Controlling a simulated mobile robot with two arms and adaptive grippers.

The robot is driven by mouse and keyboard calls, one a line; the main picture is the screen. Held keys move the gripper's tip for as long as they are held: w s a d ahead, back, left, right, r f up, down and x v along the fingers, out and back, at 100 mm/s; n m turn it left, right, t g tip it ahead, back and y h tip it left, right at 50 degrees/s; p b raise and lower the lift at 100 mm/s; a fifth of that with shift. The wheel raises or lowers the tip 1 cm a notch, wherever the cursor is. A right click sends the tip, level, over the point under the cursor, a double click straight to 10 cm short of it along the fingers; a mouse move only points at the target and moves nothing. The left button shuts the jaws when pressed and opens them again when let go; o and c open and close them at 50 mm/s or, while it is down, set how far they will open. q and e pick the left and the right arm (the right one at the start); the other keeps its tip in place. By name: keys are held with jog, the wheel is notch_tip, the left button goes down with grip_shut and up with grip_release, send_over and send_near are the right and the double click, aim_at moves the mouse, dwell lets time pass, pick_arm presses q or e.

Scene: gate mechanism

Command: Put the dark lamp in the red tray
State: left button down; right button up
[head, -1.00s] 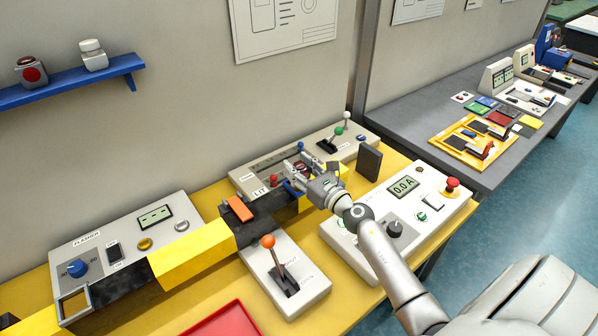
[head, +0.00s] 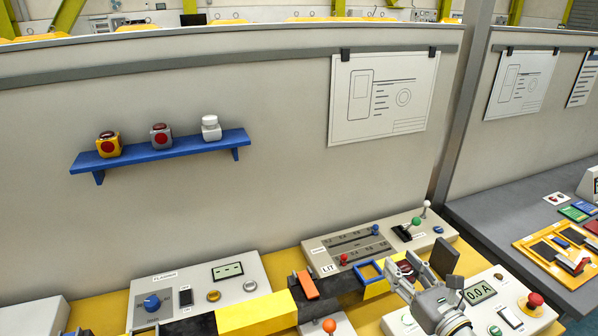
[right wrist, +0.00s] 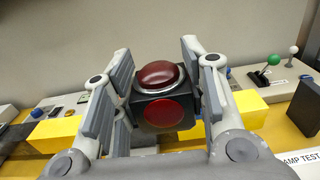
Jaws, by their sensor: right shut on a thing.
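The dark lamp (right wrist: 157,95), a dark cube with a red dome on top and a red disc on its front, is upright between the fingers of my right gripper (right wrist: 155,85) in the right wrist view. The gripper is shut on it. In the head view the right gripper (head: 405,278) is at the lower right, in front of the lever panel, with the lamp (head: 406,267) partly hidden by the fingers. The red tray is out of view now. My left gripper is not in view.
A blue shelf (head: 165,153) on the wall holds a yellow lamp (head: 109,145), a grey lamp (head: 161,136) and a white lamp (head: 211,128). A blue frame (head: 370,271), an orange paddle (head: 307,285) and a dark upright plate (head: 444,258) stand close to the gripper.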

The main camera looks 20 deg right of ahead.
jog(key=s+a+f+b, duration=0.2)
jog(key=s+a, duration=0.3)
jog(key=a, duration=0.3)
jog(key=s+a+f+h+b, duration=0.1)
jog(key=s+a+f+b, duration=0.2)
jog(key=a, duration=0.6)
jog(key=shift+s+f+m+b, duration=0.3)
jog(key=shift+s+m+b, duration=0.1)
jog(key=shift+s+b, duration=0.7)
jog(key=shift+n+y, duration=0.4)
jog(key=shift+y, duration=0.1)
jog(key=w+d+r+p, duration=0.2)
jog(key=w+d, duration=0.1)
jog(key=d, duration=0.2)
jog(key=w+d+r+p, duration=0.1)
jog(key=w+d+p, duration=0.2)
jog(key=d, duration=0.3)
jog(key=w+d+r+p, duration=0.2)
jog(key=w+d, duration=0.2)
jog(key=d, duration=0.2)
jog(key=shift+w+r, duration=0.1)
jog(key=shift+r, duration=0.25)
jog(key=shift+w, duration=0.1)
